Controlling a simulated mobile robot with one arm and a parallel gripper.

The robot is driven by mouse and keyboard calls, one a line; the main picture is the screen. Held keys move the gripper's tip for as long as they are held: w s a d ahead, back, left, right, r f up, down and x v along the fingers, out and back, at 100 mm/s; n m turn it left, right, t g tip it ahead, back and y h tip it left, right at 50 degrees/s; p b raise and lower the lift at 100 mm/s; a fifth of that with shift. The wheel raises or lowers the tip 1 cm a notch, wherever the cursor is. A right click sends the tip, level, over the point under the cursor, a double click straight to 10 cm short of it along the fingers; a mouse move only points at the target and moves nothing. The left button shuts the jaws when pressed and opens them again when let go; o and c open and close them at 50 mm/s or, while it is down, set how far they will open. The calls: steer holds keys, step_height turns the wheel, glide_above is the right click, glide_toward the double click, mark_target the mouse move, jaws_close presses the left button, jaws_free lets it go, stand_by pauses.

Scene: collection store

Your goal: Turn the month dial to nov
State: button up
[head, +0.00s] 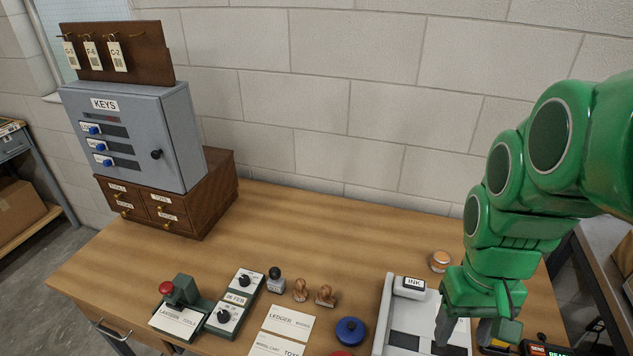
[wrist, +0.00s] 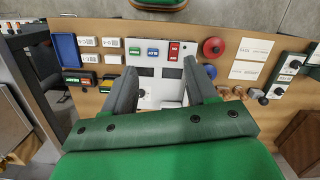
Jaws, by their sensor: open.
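A dark green two-dial unit (head: 237,299) stands on the desk at front left of centre in the head view. Its small window reads "06 FEB". It has an upper black knob (head: 246,274) and a lower black knob (head: 224,317), each on a white plate; the plate lettering is too small to tell which is the month dial. The unit also shows at the right edge of the wrist view (wrist: 286,77). My gripper (head: 478,328) is open and empty, well to the right of the unit, above the white ink tray (head: 379,320); its two fingers (wrist: 158,92) show apart in the wrist view.
Near the unit stand a green device with a red knob (head: 179,290), a black-handled stamp (head: 276,280), wooden stamps (head: 313,293), cards (head: 288,320) and a blue round pad (head: 350,331). A grey key cabinet (head: 140,135) stands behind left. The desk's back middle is clear.

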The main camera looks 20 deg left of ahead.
steer(key=w+a+f+n, duration=0.2)
steer(key=w+a+n, duration=0.2)
steer(key=w+a, duration=0.6)
steer(key=n+t, duration=0.2)
steer(key=n, duration=0.9)
glide_above(244, 278)
step_height(244, 278, down, 18)
steer(key=shift+f, duration=3.9)
steer(key=c, duration=1)
steer(key=shift+c, duration=0.2)
